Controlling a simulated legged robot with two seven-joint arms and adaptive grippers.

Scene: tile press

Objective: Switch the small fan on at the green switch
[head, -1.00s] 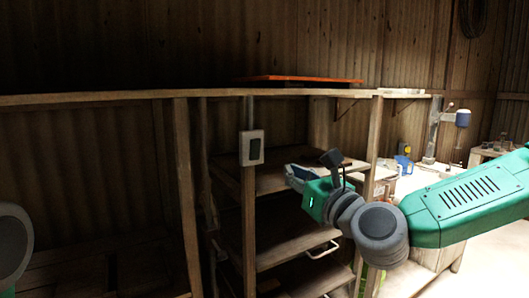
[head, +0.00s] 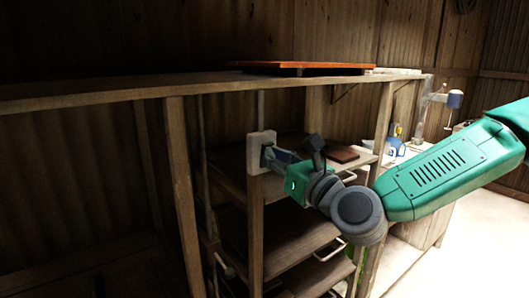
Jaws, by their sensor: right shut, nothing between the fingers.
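A pale switch box (head: 254,147) is fixed to a wooden post of the shelf unit, near the picture's middle. My right gripper (head: 267,155) is shut and empty, its fingertips at the front of the box. The fingers cover most of the box's dark face, so I cannot tell the switch's colour or position. I cannot tell whether the fingertips touch it or stop just short. I cannot make out a small fan in this view. My left gripper is not in view.
A long wooden shelf (head: 130,91) runs above the switch box, with an orange board (head: 310,66) on it. Wooden shelves with pale handles lie below. A blue bottle (head: 394,147) and a blue-topped device on a stand (head: 453,99) are at the right.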

